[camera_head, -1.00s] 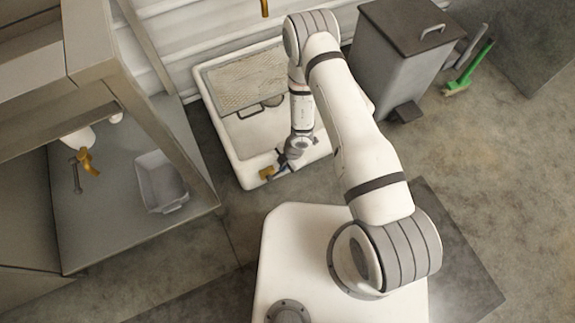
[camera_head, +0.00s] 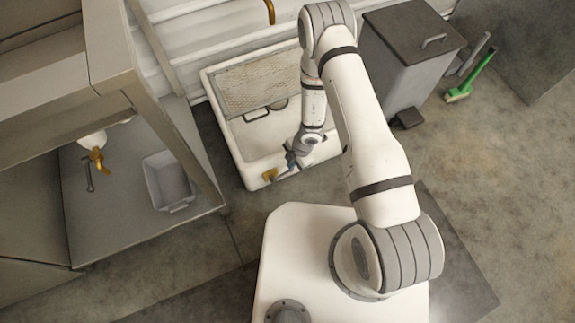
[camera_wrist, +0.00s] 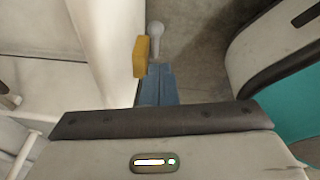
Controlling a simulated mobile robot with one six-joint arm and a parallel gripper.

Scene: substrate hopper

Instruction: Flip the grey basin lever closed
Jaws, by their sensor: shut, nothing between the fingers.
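The white basin (camera_head: 236,153) stands on the floor at centre. A yellow block-like fitting (camera_head: 270,175) sits at its front rim and also shows in the wrist view (camera_wrist: 140,57). A grey lever (camera_wrist: 155,38) with a rounded end shows just beyond my fingertips in the wrist view, to the right of the yellow fitting. I cannot make the lever out in the head view. My gripper (camera_head: 290,163) is shut and empty at the basin's front rim. Its blue-grey fingers (camera_wrist: 157,85) point toward the lever; whether they touch it I cannot tell.
A mesh grate (camera_head: 255,82) covers the back of the basin. A grey pedal bin (camera_head: 395,70) stands to the right, with a green brush (camera_head: 470,80) beyond. A metal bench (camera_head: 130,215) with a grey tub (camera_head: 168,180) and brass tap (camera_head: 97,158) is at left.

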